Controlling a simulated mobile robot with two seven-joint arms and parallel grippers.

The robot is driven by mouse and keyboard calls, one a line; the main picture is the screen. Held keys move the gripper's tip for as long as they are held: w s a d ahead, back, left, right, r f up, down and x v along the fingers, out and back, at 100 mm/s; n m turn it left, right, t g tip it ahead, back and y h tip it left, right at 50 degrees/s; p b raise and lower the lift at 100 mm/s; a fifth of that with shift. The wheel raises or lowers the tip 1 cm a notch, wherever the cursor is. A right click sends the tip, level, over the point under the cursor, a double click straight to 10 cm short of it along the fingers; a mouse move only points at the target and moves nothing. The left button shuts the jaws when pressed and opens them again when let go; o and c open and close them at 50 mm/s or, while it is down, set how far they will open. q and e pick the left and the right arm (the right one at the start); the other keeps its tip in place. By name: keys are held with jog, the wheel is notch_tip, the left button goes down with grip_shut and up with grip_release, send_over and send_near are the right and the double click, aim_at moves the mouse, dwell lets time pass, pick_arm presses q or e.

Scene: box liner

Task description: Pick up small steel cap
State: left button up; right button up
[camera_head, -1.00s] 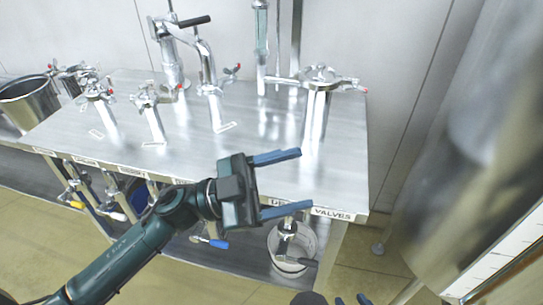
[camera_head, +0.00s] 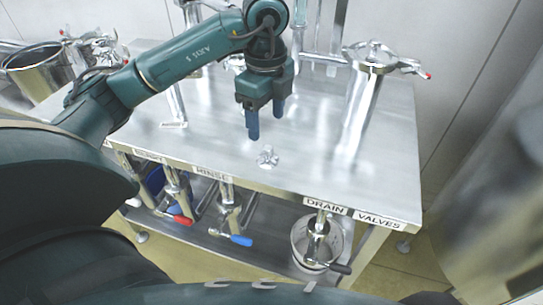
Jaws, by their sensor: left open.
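A small shiny steel cap (camera_head: 267,156) lies on the steel table top (camera_head: 330,180), near its front edge above the drain end. My left gripper (camera_head: 266,125) points down over the table, with its two blue fingers spread apart and nothing between them. It appears just behind and above the cap in the picture, and the fingertips look apart from the cap. My right gripper is out of the picture.
A steel valve post (camera_head: 360,110) stands on the table to the right. A steel pot (camera_head: 38,72) is at the far left.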

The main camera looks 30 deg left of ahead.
aim_at(267, 148)
pick_arm(q)
notch_tip(267, 148, down, 9)
jog(key=shift+w+a+f, duration=0.1)
jog(key=shift+w+f, duration=0.05)
jog(key=shift+f, duration=0.05)
dwell(0.3)
grip_shut()
dwell(0.6)
